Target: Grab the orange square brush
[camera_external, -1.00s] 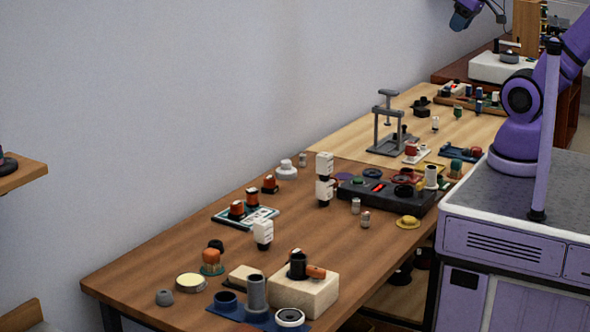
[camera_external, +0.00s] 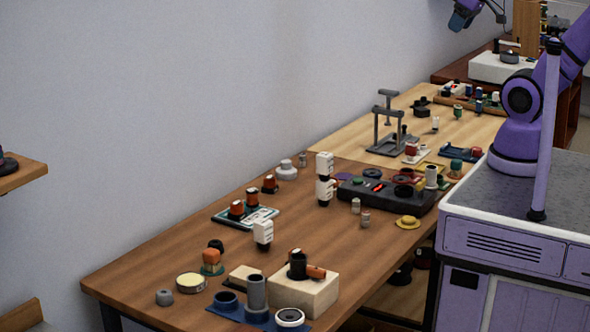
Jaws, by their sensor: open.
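An orange block-like piece on a dark green base (camera_external: 212,258), which looks like the orange square brush, stands upright near the front left of the brown table (camera_external: 150,272). My gripper (camera_external: 481,16) is at the top edge of the picture, partly cut off, high up and far to the right of the brush. It is open, and I see nothing held in it.
A yellow-topped round tin (camera_external: 190,282), a grey knob (camera_external: 164,297) and a pale block (camera_external: 245,274) are close to the brush. A blue tray (camera_external: 236,310) and a cream box (camera_external: 318,294) stand to its right. The table's left part behind it is clear.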

